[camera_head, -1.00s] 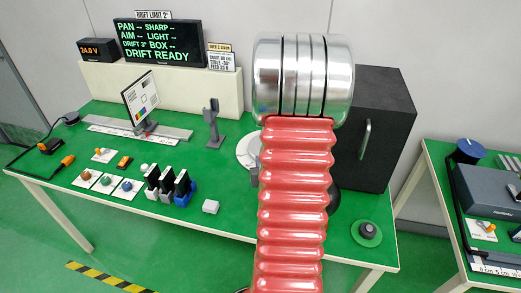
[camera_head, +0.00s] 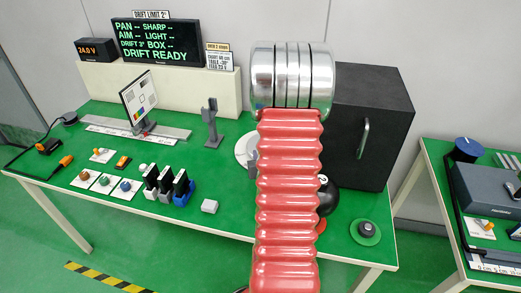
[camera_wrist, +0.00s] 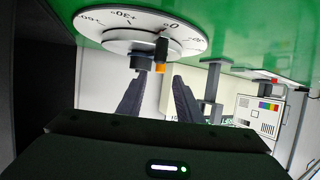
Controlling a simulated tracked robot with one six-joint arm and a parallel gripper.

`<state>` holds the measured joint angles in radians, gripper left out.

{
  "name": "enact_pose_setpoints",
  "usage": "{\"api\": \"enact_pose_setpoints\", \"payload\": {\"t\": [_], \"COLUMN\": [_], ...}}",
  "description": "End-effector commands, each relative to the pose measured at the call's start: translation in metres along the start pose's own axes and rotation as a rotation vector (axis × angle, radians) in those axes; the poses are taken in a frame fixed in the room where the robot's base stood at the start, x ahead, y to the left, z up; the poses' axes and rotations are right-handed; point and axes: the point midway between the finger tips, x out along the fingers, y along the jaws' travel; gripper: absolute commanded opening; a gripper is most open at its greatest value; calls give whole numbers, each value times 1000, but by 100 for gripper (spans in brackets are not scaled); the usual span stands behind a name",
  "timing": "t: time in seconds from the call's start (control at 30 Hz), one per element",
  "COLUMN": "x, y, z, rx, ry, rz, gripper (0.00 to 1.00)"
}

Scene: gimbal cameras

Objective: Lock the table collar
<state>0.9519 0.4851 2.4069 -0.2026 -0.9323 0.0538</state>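The round white turntable (camera_head: 241,149) stands on the green bench and is partly hidden behind my red arm. In the wrist view its white dial (camera_wrist: 95,18) appears upside down at the top, with degree marks. A stepped grey collar (camera_wrist: 118,42) sits against the dial. A black lever (camera_wrist: 161,46) with an orange tip stands out from it. A darker grey block (camera_wrist: 139,62) is beside the lever. My gripper (camera_wrist: 156,82) is open and empty, its two dark fingers just short of the orange tip. The head view hides the fingers behind my arm.
A black cabinet (camera_head: 372,125) stands right of my arm. A grey post (camera_head: 212,122) and a test chart (camera_head: 140,99) are left of the turntable. Black, grey and blue clamps (camera_head: 166,187) and a white block (camera_head: 209,206) lie in front. The screen (camera_head: 155,42) reads DRIFT READY.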

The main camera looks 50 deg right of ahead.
Motion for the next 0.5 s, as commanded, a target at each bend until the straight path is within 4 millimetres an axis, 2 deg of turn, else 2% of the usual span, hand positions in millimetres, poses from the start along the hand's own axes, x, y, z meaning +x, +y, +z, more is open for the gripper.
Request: {"api": "enact_pose_setpoints", "payload": {"t": [0.3, 0.5], "x": [43, 61], "y": [-1, 0], "z": [0, 0], "rx": [-1, 0], "ry": [0, 0], "rz": [-1, 0], "gripper": [32, 32]}}
